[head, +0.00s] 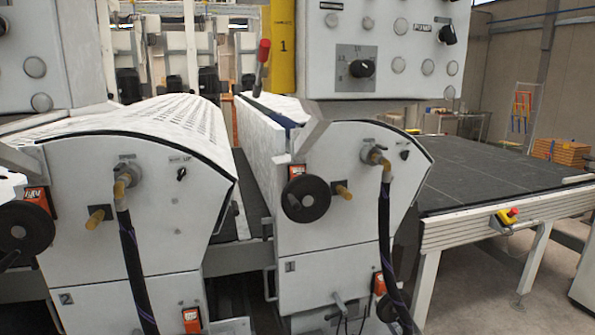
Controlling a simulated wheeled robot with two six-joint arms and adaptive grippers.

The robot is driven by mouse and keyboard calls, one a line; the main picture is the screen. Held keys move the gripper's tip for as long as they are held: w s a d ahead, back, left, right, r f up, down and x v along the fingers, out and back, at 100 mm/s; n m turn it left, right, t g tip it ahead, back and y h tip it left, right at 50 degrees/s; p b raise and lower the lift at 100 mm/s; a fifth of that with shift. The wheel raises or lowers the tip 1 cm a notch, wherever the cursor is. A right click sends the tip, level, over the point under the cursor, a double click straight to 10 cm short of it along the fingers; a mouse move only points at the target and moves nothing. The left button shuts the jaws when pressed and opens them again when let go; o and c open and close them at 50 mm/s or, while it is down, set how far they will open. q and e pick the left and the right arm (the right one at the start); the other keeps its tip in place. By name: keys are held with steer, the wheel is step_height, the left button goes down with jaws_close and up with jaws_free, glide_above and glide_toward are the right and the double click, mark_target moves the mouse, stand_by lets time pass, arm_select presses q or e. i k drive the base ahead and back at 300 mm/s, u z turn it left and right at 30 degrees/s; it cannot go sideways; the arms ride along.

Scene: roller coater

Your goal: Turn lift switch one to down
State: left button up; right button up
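The machine unit marked 1 (325,262) stands in the middle, a white housing with a curved top. A small black rotary switch (404,155) sits at the upper right of its front panel, right of a hose fitting. Its setting is too small to read. The unit marked 2 (110,222) stands at the left with a similar small black switch (181,173), beside a small label. Neither of my grippers shows in the head view.
Black hoses (384,235) hang in front of both units. A black handwheel (306,198) and a brass-coloured knob (342,190) stick out from unit 1. A control panel (385,50) hangs above. A dark conveyor table (500,178) with a red button (512,212) extends right.

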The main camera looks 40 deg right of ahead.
mark_target(404, 154)
steer(key=z, duration=1.8)
